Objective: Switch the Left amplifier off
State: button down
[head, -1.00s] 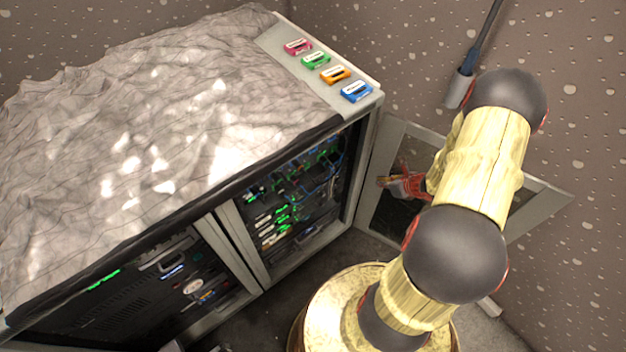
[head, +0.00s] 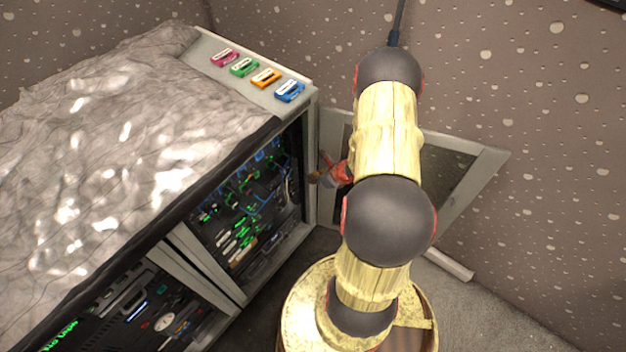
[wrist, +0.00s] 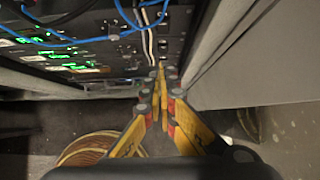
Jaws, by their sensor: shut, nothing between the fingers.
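The equipment cabinet (head: 311,165) has two open-fronted bays holding electronic units with green and blue lights. The left bay unit (head: 150,310) and the right bay units (head: 240,215) show in the head view. No label or switch marked Left amplifier can be read. My gripper (head: 316,177) is at the right edge of the right bay, partly hidden by my arm. In the wrist view, its yellow fingers (wrist: 160,72) are closed together with nothing between them. They point towards the dark rack panel (wrist: 110,35); contact cannot be told.
An open door (head: 480,175) stands right of the cabinet, behind my arm. Blue cables (wrist: 80,42) hang before the rack panel. Red, green, orange and blue cassette-like items (head: 266,78) and a crumpled grey cover (head: 110,120) lie on top.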

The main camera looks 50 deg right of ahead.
aim_at(291, 171)
jog(key=w+f+b, duration=0.2)
jog(key=w+f, duration=0.3)
jog(key=w, duration=0.3)
jog(key=shift+a+f+b, duration=0.3)
jog(key=shift+b, duration=0.1)
jog(key=shift+w+f+b, duration=0.15)
jog(key=shift+w+b, duration=0.15)
jog(key=shift+b, duration=0.1)
